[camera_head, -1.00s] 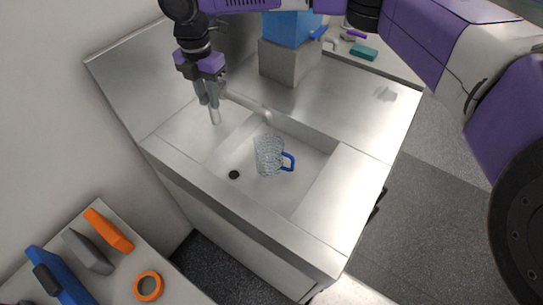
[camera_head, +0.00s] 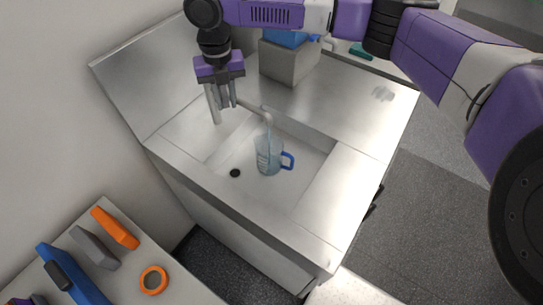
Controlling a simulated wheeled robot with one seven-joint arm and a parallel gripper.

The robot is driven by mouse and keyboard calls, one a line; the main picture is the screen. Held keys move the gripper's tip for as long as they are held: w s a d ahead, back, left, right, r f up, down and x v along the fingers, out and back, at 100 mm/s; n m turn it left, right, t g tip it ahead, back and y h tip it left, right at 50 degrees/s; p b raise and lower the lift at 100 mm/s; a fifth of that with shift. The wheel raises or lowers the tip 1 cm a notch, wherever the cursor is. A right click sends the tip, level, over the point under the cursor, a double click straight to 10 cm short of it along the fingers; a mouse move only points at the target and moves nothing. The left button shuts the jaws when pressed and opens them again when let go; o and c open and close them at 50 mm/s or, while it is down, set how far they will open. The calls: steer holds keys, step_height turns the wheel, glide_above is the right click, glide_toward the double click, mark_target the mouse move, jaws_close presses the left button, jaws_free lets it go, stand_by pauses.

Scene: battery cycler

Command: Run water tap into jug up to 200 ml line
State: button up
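The clear jug (camera_head: 266,158) with a blue handle stands upright in the steel sink basin, its handle to the right. The tap (camera_head: 254,109) has a pale spout that reaches over the jug and bends down above its mouth. A thin stream appears to run from the spout into the jug, and the jug looks bluish inside. The water level against the marks is too small to read. My gripper (camera_head: 228,104) points down beside the tap, left of the spout, and hides part of the tap. Its fingers are close together; whether they touch the tap is unclear.
The sink basin (camera_head: 236,151) has a dark drain left of the jug. A grey box (camera_head: 284,64) with a blue top stands behind on the steel counter. A side table at lower left holds an orange ring (camera_head: 154,280) and several tools. The right counter is clear.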

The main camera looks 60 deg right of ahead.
steer(key=shift+s+d+n, duration=0.45)
steer(key=shift+d+n, duration=0.1)
steer(key=shift+n, duration=0.65)
